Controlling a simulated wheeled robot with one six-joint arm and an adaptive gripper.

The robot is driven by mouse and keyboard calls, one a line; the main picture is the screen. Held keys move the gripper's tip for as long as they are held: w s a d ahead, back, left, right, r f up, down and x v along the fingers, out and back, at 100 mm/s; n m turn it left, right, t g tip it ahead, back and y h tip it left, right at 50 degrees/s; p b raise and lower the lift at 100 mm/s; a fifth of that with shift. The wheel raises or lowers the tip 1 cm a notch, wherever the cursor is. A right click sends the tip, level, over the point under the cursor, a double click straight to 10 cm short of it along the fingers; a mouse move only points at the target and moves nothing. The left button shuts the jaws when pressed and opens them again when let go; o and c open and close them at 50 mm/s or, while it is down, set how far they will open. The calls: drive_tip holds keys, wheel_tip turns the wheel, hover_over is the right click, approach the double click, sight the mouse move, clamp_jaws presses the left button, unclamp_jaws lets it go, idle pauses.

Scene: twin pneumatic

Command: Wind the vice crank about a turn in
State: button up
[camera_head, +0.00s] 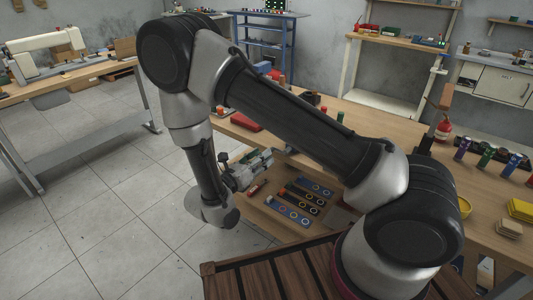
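My arm reaches across the view from the lower right, up to the top left and down to its wrist at the left edge of the wooden bench. My gripper (229,178) points away from the wrist toward a small grey metal vice (254,163) at the bench edge. The gripper is small and dark here, and its fingers cannot be made out. The vice crank cannot be told apart from the gripper and the vice body. Whether the gripper touches the crank cannot be seen.
A red case (245,122) lies behind the vice. Open tiled floor lies left of the bench.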

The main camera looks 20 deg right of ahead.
drive_tip(key=shift+x, duration=1.8)
drive_tip(key=shift+c, duration=0.3)
clamp_jaws()
drive_tip(key=shift+f+n, duration=0.4)
drive_tip(key=shift+n, duration=0.8)
drive_tip(key=shift+o, duration=0.3)
unclamp_jaws()
